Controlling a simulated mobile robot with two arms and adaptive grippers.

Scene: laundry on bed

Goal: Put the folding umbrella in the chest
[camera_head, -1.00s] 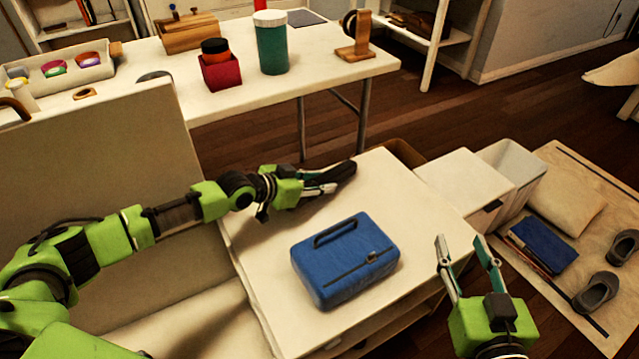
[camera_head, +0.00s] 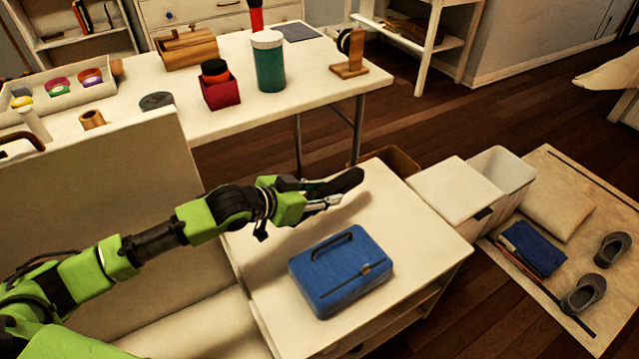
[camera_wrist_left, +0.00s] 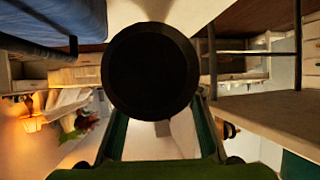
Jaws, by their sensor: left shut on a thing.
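My left gripper (camera_head: 318,194) is shut on a black folding umbrella (camera_head: 343,182). It holds the umbrella above the back part of a white low cabinet (camera_head: 415,235), behind a blue case. In the left wrist view the umbrella's round dark end (camera_wrist_left: 150,75) fills the middle, between my fingers. To the right of the cabinet stand a white box with a flat top (camera_head: 455,188) and a dark latch, and an open-topped white bin (camera_head: 515,170). I cannot tell for sure which is the chest. My right gripper is out of view.
The blue case (camera_head: 340,275) with a handle lies on the cabinet top. A brown open box (camera_head: 398,160) is behind the cabinet. A white table (camera_head: 310,98) with jars stands at the back. A mat (camera_head: 600,215) with shoes and a pillow lies at the right.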

